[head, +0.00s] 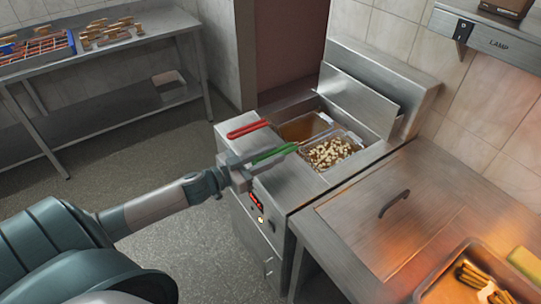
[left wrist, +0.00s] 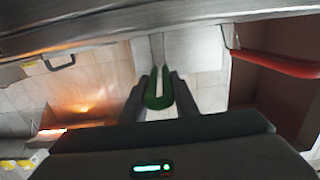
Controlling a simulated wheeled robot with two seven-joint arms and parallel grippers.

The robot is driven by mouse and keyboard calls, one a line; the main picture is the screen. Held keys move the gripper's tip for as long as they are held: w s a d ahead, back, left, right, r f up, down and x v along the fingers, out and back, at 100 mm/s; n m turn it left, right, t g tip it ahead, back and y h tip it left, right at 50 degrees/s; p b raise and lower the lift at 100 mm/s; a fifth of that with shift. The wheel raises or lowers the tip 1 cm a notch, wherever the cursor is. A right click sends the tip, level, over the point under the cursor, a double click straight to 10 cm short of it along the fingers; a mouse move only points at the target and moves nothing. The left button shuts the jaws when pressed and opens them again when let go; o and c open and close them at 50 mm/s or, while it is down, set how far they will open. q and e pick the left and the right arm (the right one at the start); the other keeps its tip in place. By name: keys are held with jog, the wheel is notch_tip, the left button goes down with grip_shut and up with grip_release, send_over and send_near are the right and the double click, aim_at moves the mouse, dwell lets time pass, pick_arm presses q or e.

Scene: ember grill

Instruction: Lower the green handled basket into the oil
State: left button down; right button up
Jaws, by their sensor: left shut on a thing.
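The green handle (head: 275,153) belongs to a wire basket (head: 332,153) filled with small pale pieces, at the right-hand well of the steel fryer. The basket's rim shows near the fryer's top; I cannot tell how deep its bottom sits. My left gripper (head: 246,168) is shut on the outer end of the green handle. In the left wrist view the green handle (left wrist: 158,97) lies between the two dark fingers. Brown oil (head: 303,127) shows in the left-hand well. The oil under the green basket is hidden. My right gripper is not in view.
A red handle (head: 247,128) lies beside the green one, left of it, and also shows in the left wrist view (left wrist: 275,65). A raised steel panel (head: 360,90) stands behind the wells. A steel counter (head: 370,225) with a dark pull handle adjoins on the right, with a food tray (head: 440,290).

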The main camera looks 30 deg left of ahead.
pick_arm(q)
jog(key=shift+f, duration=0.25)
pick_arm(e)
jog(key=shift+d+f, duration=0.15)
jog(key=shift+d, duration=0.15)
pick_arm(q)
jog(key=shift+f+b, duration=0.3)
jog(key=shift+f, duration=0.05)
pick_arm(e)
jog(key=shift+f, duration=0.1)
pick_arm(q)
jog(key=c, duration=1.3)
grip_release()
jog(key=shift+f, duration=0.1)
jog(key=shift+s, duration=0.15)
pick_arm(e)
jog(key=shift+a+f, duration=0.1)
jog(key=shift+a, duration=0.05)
